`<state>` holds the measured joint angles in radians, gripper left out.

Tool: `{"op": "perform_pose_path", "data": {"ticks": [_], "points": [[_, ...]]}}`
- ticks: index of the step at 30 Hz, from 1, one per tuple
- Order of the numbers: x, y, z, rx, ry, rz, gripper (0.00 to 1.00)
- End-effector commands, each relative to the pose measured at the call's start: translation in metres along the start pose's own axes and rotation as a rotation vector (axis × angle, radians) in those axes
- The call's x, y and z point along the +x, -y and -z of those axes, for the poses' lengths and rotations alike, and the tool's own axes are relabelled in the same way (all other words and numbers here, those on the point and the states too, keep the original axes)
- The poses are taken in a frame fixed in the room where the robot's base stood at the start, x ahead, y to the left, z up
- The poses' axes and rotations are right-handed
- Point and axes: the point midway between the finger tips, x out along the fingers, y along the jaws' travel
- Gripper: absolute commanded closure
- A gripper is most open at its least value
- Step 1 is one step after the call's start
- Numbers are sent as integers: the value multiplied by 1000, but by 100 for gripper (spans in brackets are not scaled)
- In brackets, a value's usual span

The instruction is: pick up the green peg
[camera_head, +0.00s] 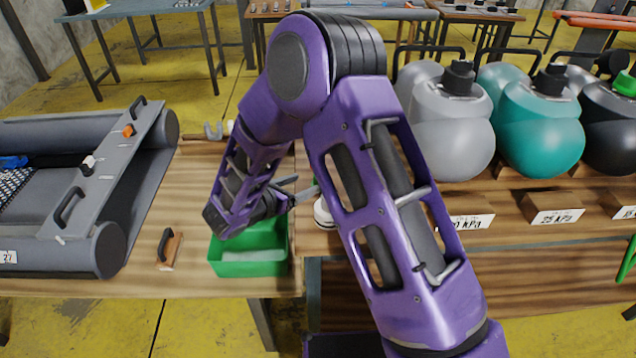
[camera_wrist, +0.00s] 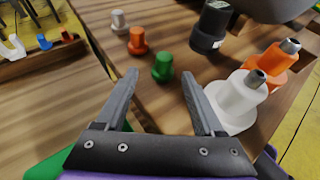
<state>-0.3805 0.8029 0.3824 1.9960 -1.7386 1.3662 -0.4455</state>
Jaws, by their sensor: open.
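The green peg (camera_wrist: 162,68) stands on a wooden table in the wrist view, just beyond my fingertips and roughly centred between them. An orange peg (camera_wrist: 137,42) and a grey peg (camera_wrist: 119,22) stand in a row behind it to the left. My gripper (camera_wrist: 160,77) is open, with nothing between its fingers. In the head view my gripper (camera_head: 303,187) is above the table, past the green bin (camera_head: 250,268). My purple arm hides the pegs in the head view.
A grey inflatable boat (camera_head: 70,190) lies left; grey and teal tanks (camera_head: 540,125) stand right.

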Motion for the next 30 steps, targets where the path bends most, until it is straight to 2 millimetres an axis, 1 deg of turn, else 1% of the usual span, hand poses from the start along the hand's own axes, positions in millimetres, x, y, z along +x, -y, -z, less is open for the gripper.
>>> {"op": "perform_pose_path", "data": {"ticks": [1,8,13,16,19,25,26,30], "points": [[7,1,0,1,-1,3,30],[22,2,1,1,-1,3,30],[48,9,3,1,-3,4,30],[60,7,2,3,-2,2,30],[65,6,2,2,-1,-1,30],[66,6,2,1,-1,-1,30],[66,6,2,1,-1,-1,32],[66,6,2,1,0,-1,57]]}}
